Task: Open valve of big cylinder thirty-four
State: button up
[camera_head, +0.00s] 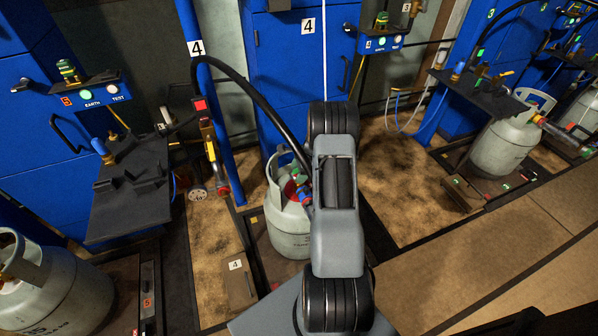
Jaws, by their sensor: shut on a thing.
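A big grey-white gas cylinder (287,236) stands upright on a scale at the station marked 4, in the middle of the head view. Its collar surrounds the top, where a red part (291,191) and a blue fitting show. A black hose runs down to this area. The right side of its top, including any valve handwheel there, is partly hidden behind my grey and black arm. My gripper cannot be made out; the arm links cover where it may be. No number thirty-four is readable on the cylinder.
Another cylinder (500,145) stands on a scale at right, and one (50,290) at lower left. A dark metal shelf (130,190) juts out at left. A blue post (222,130) with a yellow and red filling tool (209,140) is left of the middle cylinder. Open floor lies at lower right.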

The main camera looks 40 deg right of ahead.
jog(key=n+g, duration=0.1)
jog(key=n, duration=0.3)
jog(key=shift+n+g, duration=0.4)
jog(key=n+g, duration=0.1)
jog(key=n, duration=0.3)
jog(key=shift+g+b, duration=0.4)
jog(key=n+g+h, duration=0.1)
jog(key=n, duration=0.4)
jog(key=shift+w, duration=0.1)
jog(key=n, duration=0.2)
jog(key=n+g+h, duration=0.1)
jog(key=n, duration=0.1)
jog(key=shift+n+h, duration=0.3)
jog(key=n, duration=0.2)
jog(key=n+h, duration=0.1)
jog(key=n, duration=0.1)
jog(key=shift+a+r+g+h, duration=0.1)
jog(key=shift+g+h, duration=0.2)
jog(key=n+h+p, duration=0.1)
jog(key=n, duration=0.3)
jog(key=shift+h, duration=0.3)
jog(key=n+t+h, duration=0.1)
jog(key=n, duration=0.3)
jog(key=shift+p, duration=0.4)
jog(key=shift+n+t+h+p, duration=0.4)
jog(key=shift+n+t+h, duration=0.15)
jog(key=shift+n, duration=1.35)
